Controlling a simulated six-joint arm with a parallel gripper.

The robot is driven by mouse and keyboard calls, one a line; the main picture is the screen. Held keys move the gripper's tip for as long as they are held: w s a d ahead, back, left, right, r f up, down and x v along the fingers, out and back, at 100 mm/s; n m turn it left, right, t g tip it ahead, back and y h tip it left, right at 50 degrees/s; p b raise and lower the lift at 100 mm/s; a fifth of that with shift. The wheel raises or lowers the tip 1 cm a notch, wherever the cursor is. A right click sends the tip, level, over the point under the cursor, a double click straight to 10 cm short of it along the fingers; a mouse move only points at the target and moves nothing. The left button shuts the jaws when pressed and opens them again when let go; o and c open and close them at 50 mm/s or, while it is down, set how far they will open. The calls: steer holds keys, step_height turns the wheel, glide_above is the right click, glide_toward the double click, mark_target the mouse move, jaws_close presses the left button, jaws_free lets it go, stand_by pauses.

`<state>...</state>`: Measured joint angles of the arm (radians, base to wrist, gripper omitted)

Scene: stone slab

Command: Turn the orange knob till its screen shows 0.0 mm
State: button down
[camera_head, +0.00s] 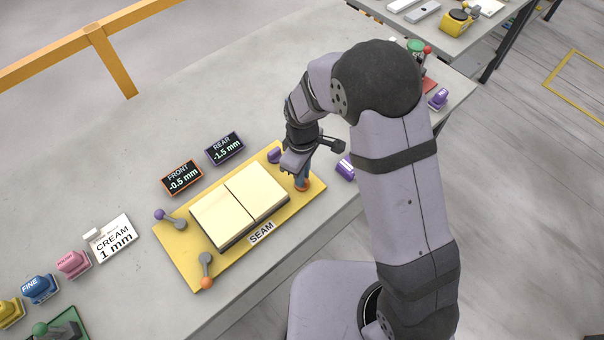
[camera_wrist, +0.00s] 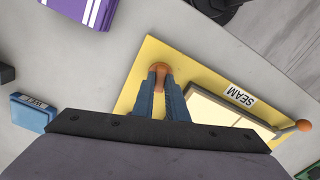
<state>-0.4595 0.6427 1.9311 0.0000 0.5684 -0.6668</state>
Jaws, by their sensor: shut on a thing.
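The orange knob (camera_head: 302,187) stands at the right end of the yellow board (camera_head: 187,262), near its front corner. My gripper (camera_head: 303,180) points down with its blue fingers closed around the knob. In the wrist view the knob (camera_wrist: 159,67) shows between the fingertips (camera_wrist: 160,76), partly covered by them. The orange-framed FRONT screen (camera_head: 182,178) behind the board reads -0.5 mm. The purple-framed REAR screen (camera_head: 225,149) reads -1.5 mm. Two cream tiles (camera_head: 224,217) lie side by side on the board, by a SEAM label (camera_head: 262,233).
A purple knob (camera_head: 274,156) sits at the board's back right corner, close to my wrist. Levers with a purple ball (camera_head: 160,214) and an orange ball (camera_head: 206,284) stand at the left end. A CREAM 1 mm card (camera_head: 113,242) and several coloured blocks lie further left.

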steer(key=n, duration=0.4)
steer(key=shift+n, duration=1.8)
steer(key=c, duration=1.8)
jaws_free()
steer(key=shift+o, duration=0.2)
steer(key=shift+r+b, duration=1.2)
steer(key=shift+r, duration=2.5)
